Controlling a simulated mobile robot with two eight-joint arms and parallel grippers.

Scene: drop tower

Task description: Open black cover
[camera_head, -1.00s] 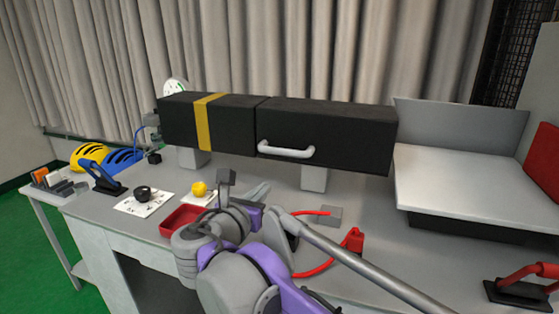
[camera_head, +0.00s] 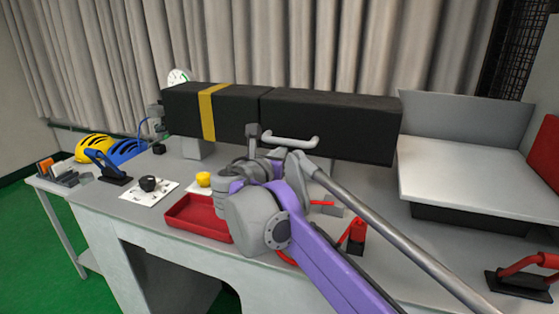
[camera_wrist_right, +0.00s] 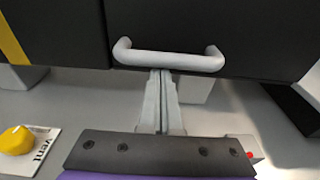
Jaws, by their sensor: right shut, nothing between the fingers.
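The black cover (camera_head: 345,115) is the long right section of a black box raised on grey supports above the bench. It looks closed, and it also fills the top of the right wrist view (camera_wrist_right: 225,25). Its grey bar handle (camera_head: 292,142) is on the lower front edge. My right gripper (camera_wrist_right: 160,73) is shut and empty. In the right wrist view its fingertips are just below the left half of the handle (camera_wrist_right: 170,60); I cannot tell whether they touch it. In the head view my wrist hides most of the fingers. My left gripper is not in view.
A yellow-banded black section (camera_head: 208,112) adjoins the cover on the left. A red tray (camera_head: 195,217), a yellow knob (camera_head: 204,179) and a black knob (camera_head: 148,184) are on the bench. A red lever (camera_head: 355,235) is near my arm. A pale raised platform (camera_head: 470,170) stands right.

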